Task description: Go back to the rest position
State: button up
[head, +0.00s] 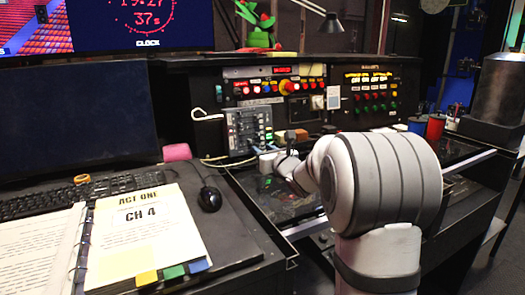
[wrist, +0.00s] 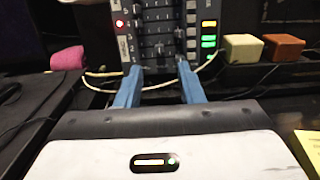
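My gripper shows in the wrist view (wrist: 159,70) with its two blue fingers spread apart and nothing between them. The fingers point at the lower part of a grey slider panel (wrist: 158,22), which also shows in the head view (head: 248,130). I cannot tell the exact gap between fingertips and panel. Behind stand a black panel with red and green buttons (head: 368,97) and a panel with lit coloured buttons (head: 270,88).
A pale cube (wrist: 245,47) and an orange-brown cube (wrist: 284,47) sit right of the slider panel. A pink object (head: 177,152) lies left of it. Cables run beneath the panel. A mouse (head: 210,198), keyboard (head: 60,196) and open binder (head: 145,232) occupy the left desk.

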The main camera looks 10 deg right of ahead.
jog(key=shift+s+r+m+p, duration=0.15)
jog(key=shift+r+m+p, duration=0.15)
jog(key=shift+m+p, duration=0.1)
jog(key=s+a+r+n+g+h+p, duration=0.2)
jog(key=s+n+g+p, duration=0.5)
jog(key=s+n, duration=1)
jog(key=s+a+r+n+g+h+p, duration=0.2)
jog(key=s+n+g+p, duration=0.5)
jog(key=s+n+p, duration=0.5)
jog(key=s+n, duration=0.5)
jog(key=s, duration=0.7)
jog(key=shift+s+a+r+g+p, duration=0.2)
jog(key=shift+r+g+p, duration=0.05)
jog(key=shift+g+p, duration=0.15)
